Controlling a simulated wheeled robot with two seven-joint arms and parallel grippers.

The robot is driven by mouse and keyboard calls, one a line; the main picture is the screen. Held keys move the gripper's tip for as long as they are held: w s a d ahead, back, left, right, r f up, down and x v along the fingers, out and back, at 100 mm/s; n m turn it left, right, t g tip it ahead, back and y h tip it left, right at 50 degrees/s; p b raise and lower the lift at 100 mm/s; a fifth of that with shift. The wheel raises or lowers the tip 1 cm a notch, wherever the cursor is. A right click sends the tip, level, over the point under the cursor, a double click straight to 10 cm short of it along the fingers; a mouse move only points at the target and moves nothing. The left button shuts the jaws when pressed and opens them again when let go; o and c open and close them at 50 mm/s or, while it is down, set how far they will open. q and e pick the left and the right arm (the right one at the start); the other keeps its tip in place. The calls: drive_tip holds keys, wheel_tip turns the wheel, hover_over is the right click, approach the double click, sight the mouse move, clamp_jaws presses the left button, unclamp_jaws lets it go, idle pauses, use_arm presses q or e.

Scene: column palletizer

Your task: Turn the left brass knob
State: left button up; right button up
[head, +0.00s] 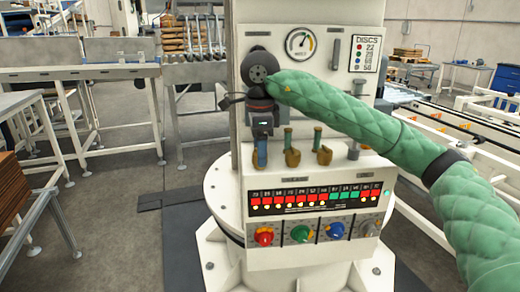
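Two brass knobs stand on the sloped ledge of the white machine column: the left brass knob (292,157) and another brass knob (323,153) to its right. Each has a greenish upright stem. My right gripper (261,134) points down in front of the column, just left of the left brass knob and apart from it. A blue upright piece (259,152) shows directly below the gripper. I cannot tell whether the fingers touch it or how far they are parted. My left gripper is out of view.
A grey lever (353,150) stands right of the brass knobs. Below are a red and green display (316,195) and red (264,236), green (301,233) and blue (336,230) knobs. A gauge (300,44) is above. My green-sleeved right arm crosses the column's upper right.

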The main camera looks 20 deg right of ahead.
drive_tip(key=shift+r, duration=0.1)
drive_tip(key=shift+r+p, duration=0.35)
drive_tip(key=shift+r, duration=3.45)
